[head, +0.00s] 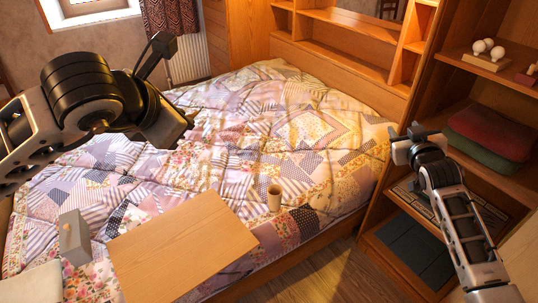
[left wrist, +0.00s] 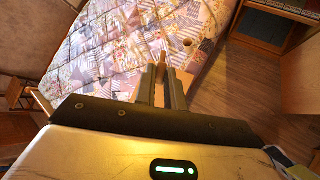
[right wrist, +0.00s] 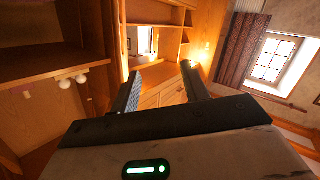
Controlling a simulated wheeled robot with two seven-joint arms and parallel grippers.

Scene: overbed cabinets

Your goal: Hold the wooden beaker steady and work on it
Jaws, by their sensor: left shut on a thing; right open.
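The wooden beaker (head: 274,197) stands upright on the patchwork bed, just right of a flat wooden board (head: 185,245). Its dark round mouth seems to show in the left wrist view (left wrist: 187,43). My left gripper (left wrist: 163,70) is shut on a slim brown thing (left wrist: 163,58), of which only a small end shows between the fingertips. It is apart from the beaker. In the head view the left wrist hides its own fingertips. My right gripper (head: 404,130) is open and empty by the shelf unit at the right, well away from the beaker; its spread fingers show in the right wrist view (right wrist: 160,78).
A grey box with a small knob (head: 75,238) stands left of the board. A pale flat thing (head: 35,283) lies at the lower left. The shelf unit (head: 470,70) holds red and green folded cloths (head: 490,130). Much of the bed's middle is clear.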

